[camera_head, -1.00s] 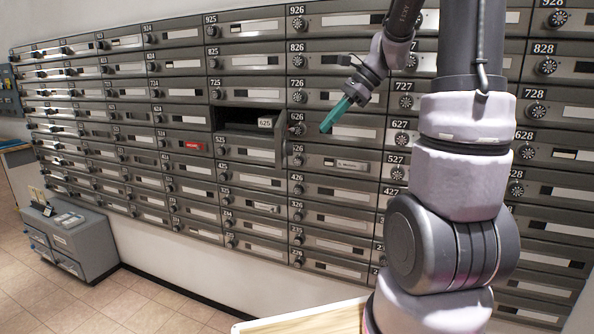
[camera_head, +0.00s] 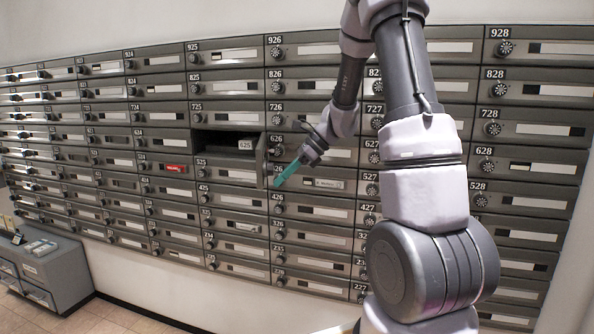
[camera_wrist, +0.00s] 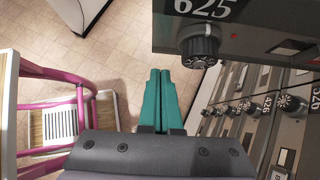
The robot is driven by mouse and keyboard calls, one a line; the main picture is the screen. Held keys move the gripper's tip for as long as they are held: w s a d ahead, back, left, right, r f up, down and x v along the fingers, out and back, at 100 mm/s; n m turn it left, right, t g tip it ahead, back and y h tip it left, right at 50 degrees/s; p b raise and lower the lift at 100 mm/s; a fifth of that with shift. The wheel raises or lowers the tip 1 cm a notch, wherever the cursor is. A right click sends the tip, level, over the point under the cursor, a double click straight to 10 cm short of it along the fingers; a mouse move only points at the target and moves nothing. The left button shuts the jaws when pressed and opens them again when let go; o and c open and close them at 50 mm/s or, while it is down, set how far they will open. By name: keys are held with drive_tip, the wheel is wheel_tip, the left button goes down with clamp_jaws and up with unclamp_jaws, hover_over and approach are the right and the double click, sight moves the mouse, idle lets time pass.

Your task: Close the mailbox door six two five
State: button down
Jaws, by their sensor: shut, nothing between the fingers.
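Mailbox 625 is open in the head view, a dark slot (camera_head: 215,141) in the bank with a white 625 tag at its right side. Its door (camera_head: 262,158) stands swung out at the right edge of the slot, seen nearly edge-on. In the wrist view the outer face of door 625 (camera_wrist: 240,30) fills the upper right, with its black dial (camera_wrist: 198,47) below the number. My gripper (camera_head: 280,181) has teal fingers pressed together, empty, just right of the door and slightly lower. The wrist view shows the fingers (camera_wrist: 158,85) left of the dial, with no visible contact.
The mailbox bank (camera_head: 310,212) spans the wall, its other doors looking shut, with dials sticking out. A grey cabinet (camera_head: 50,270) stands on the floor at the lower left. A pink-framed piece of furniture (camera_wrist: 55,110) is at the left of the wrist view. Tiled floor is open between.

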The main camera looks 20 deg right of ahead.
drive_tip(key=shift+w+a, duration=0.25)
drive_tip(key=shift+a, duration=0.85)
drive_tip(key=shift+a, duration=0.15)
